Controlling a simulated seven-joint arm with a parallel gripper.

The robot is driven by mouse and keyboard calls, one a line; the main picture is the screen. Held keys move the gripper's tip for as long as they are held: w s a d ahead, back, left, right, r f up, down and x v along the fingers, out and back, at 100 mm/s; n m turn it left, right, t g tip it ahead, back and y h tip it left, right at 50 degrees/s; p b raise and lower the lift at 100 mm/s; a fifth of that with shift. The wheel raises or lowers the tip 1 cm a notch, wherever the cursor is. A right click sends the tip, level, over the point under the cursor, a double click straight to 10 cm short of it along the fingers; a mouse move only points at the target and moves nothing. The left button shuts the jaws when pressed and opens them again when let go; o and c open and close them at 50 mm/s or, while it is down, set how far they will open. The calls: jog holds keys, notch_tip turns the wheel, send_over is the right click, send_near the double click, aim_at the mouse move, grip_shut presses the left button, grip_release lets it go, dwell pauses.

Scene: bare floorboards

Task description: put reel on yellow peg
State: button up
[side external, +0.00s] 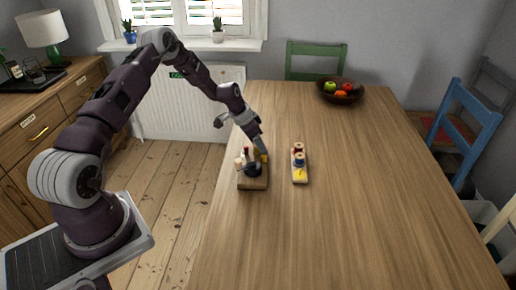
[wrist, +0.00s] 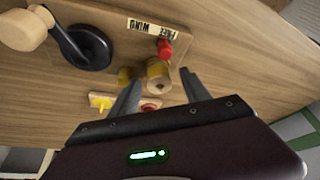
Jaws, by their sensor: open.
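A pale wooden reel with a yellowish middle (wrist: 158,73) stands by the edge of the winder board (wrist: 110,30). It lies between the fingertips of my gripper (wrist: 162,78) in the wrist view. The fingers are apart, with a gap on each side of the reel. In the side view my gripper (side external: 262,150) is low over the far right part of the winder board (side external: 252,184) and mostly hides the reel. The yellow peg (wrist: 102,102) is on a small second board (side external: 299,180); it shows at that board's near end in the side view (side external: 300,173).
The winder board carries a black crank disc (wrist: 85,48) with a wooden handle (wrist: 25,28) and a red knob (wrist: 164,48). The second board also holds a red reel (side external: 298,147) and a blue reel (side external: 299,159). A fruit bowl (side external: 340,97) stands far back. The table's right side is clear.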

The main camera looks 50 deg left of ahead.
jog(key=shift+w+f, duration=0.1)
jog(key=shift+f, duration=0.1)
grip_shut()
jog(key=shift+r, duration=0.35)
notch_tip(320, 180, up, 9)
jog(key=w+d+f, duration=0.1)
jog(key=d, duration=0.4)
jog(key=w+d+f, duration=0.1)
jog(key=w+d, duration=0.1)
jog(key=d, duration=0.4)
jog(key=w+d+f, duration=0.1)
jog(key=d, duration=0.4)
jog(key=shift+w+d, duration=0.25)
jog(key=shift+d, duration=0.05)
